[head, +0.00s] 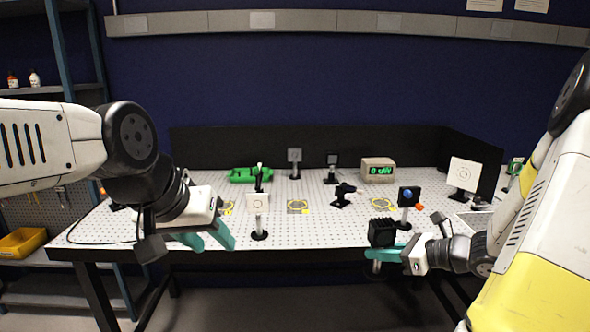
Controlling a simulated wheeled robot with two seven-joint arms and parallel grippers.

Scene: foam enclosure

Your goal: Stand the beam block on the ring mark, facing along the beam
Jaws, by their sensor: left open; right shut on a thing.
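The beam block appears to be the black ribbed block (381,232). It is upright in my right gripper (384,253), whose teal fingers are shut on its lower part near the table's front edge. Yellow ring marks lie flat on the perforated table: one at the middle (298,206), one at the right (383,204) behind the block, and one at the left (228,207), partly hidden by my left gripper. I cannot tell which mark is meant. My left gripper (208,240) is open and empty at the table's front left edge.
A white target card on a post (258,203) stands front left of the middle mark. A black mount with a blue lens (408,197) stands close right of the right mark.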

